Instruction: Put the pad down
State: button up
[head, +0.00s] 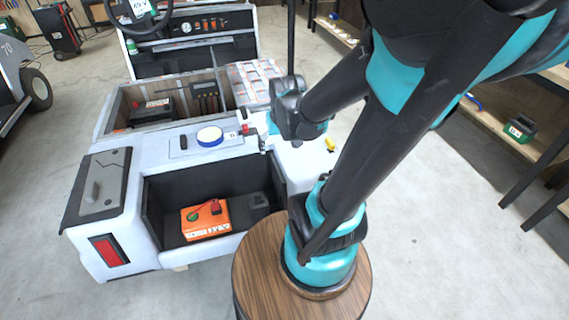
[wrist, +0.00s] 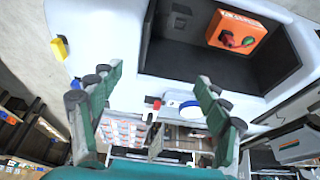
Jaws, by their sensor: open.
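A round disc with a pale yellow top and blue rim (head: 210,137), which may be the pad, lies flat on the white cart's (head: 190,150) top deck. It also shows in the wrist view as a white and blue disc (wrist: 178,106), seen past the fingers. My gripper (wrist: 160,76) is open, with nothing between its two green and black fingers. It is above the cart's deck, and I cannot see it touch anything. In the head view my arm hides part of the cart's right side.
An orange battery (head: 205,220) sits in the cart's open black bay (head: 165,200). A small yellow part (head: 330,144) is at the deck's right edge. A round wooden top (head: 258,270) is in front. Shelves (head: 500,130) stand at right; the floor between is clear.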

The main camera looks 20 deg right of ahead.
jog(key=s+f, duration=0.2)
jog(key=s, duration=0.4)
jog(key=shift+f, duration=0.4)
jog(key=shift+o, duration=0.6)
